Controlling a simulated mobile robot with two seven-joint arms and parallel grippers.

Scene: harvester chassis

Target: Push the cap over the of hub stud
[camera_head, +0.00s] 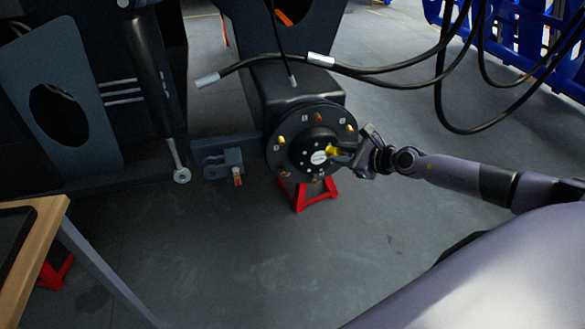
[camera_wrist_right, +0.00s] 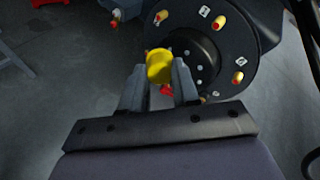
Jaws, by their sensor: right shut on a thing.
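My right gripper (camera_head: 338,153) reaches in from the right to the face of the black round wheel hub (camera_head: 272,128). It is shut on a yellow cap (camera_head: 332,150). In the right wrist view the cap (camera_wrist_right: 159,66) sits between the fingertips of my right gripper (camera_wrist_right: 158,80), in front of the hub flange (camera_wrist_right: 262,25). A red stud end (camera_wrist_right: 166,90) shows just below the cap. I cannot tell whether the cap touches a stud. My left gripper is not in view.
A red stand (camera_head: 316,194) is under the hub. A grey bracket (camera_head: 222,158) juts out left of it. Black hoses (camera_head: 385,72) hang above and to the right. A wooden-edged table (camera_head: 45,235) is at lower left. The floor in front is clear.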

